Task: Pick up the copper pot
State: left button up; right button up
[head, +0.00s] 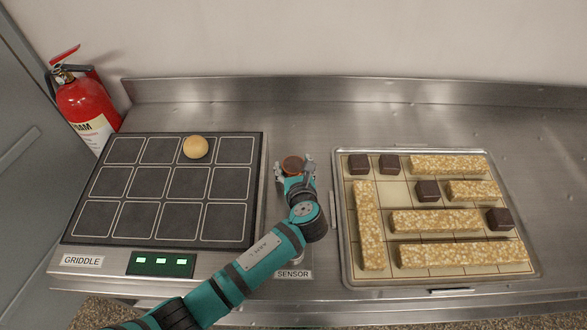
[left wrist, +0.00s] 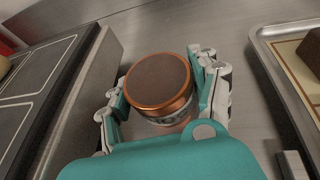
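The copper pot (head: 292,164) is a small round vessel with a shiny copper rim and a brown top. It stands upright on the steel counter between the griddle and the tray. My left gripper (head: 294,172) is around it, and the arm hides its near side in the head view. In the left wrist view the pot (left wrist: 159,82) sits between the two fingers of the left gripper (left wrist: 160,100), one on each side, very close to its wall. I cannot tell whether both fingers press on it. My right gripper is not in view.
The griddle (head: 148,210) with a round bun (head: 195,147) is on the left. A tray (head: 341,240) of oat bars and dark cubes is close on the right. A SENSOR label (head: 293,274) is at the front edge. A fire extinguisher (head: 86,103) stands at the far left.

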pick_arm(q)
jog(key=c, duration=0.8)
